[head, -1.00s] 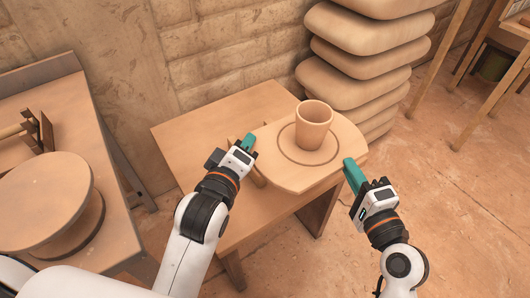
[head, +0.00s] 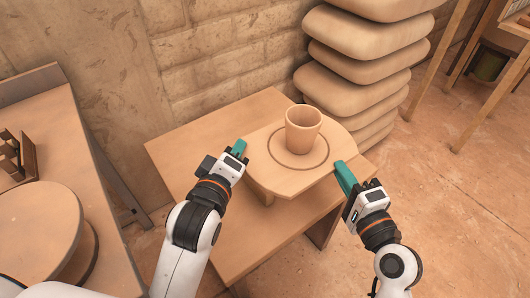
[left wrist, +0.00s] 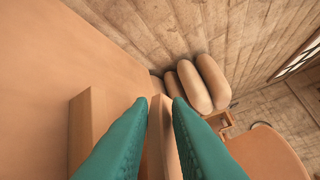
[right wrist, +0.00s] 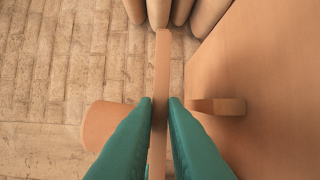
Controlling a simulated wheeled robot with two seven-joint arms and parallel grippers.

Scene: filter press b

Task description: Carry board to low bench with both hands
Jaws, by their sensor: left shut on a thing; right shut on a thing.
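The board (head: 262,172) is a flat tan slab with a dark ring on top and a batten (head: 258,194) beneath. A plain cup (head: 303,130) stands upright inside the ring. My left gripper (head: 238,150) is shut on the board's left edge; its green fingers pinch that edge (left wrist: 160,135). My right gripper (head: 344,172) is shut on the board's right edge, also pinched in the right wrist view (right wrist: 161,80). The board looks about level over the low bench (head: 190,150). Whether the batten touches the bench top is unclear.
A stack of rounded bags (head: 350,80) stands close behind the bench at the right. A round wheel head (head: 38,225) sits on a table at the left. A brick wall (head: 215,60) is behind. Bench top is clear left of the board.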

